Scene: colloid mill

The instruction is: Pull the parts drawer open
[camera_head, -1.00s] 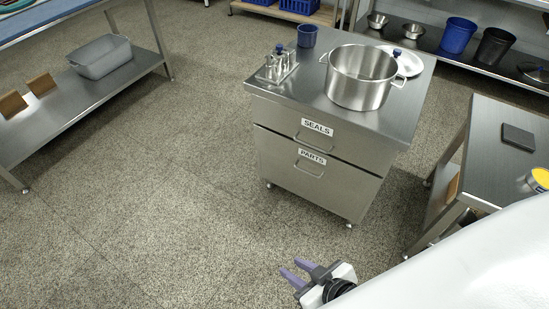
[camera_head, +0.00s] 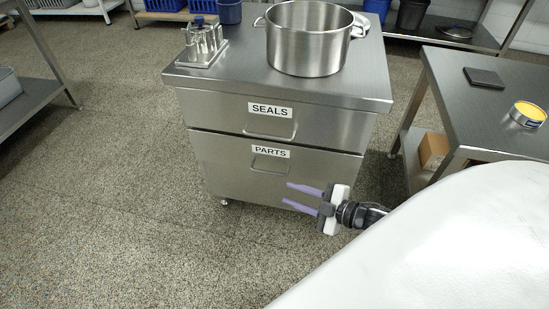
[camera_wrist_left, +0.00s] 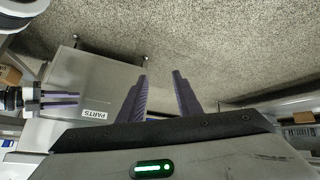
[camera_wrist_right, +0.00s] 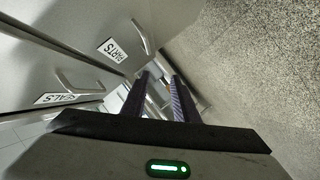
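The parts drawer (camera_head: 225,170) is the lower front of a steel cabinet, with a PARTS label (camera_head: 270,151) and a bar handle (camera_head: 268,170). It looks shut. My right gripper (camera_head: 287,194) is open and empty, its purple fingers in front of the drawer, lower and to the right of the handle. In the right wrist view the handle (camera_wrist_right: 142,37) lies beyond and left of the fingertips, not between them. My left gripper (camera_wrist_left: 160,76) is open and empty in its wrist view and out of the head view. The left wrist view also shows the right gripper's fingers (camera_wrist_left: 78,97) near the drawer.
The SEALS drawer (camera_head: 235,110) above looks shut. A steel pot (camera_head: 308,40) and a small rack (camera_head: 203,45) stand on the cabinet top. A steel table (camera_head: 460,95) stands to the right. The floor (camera_head: 120,210) left of the cabinet is clear.

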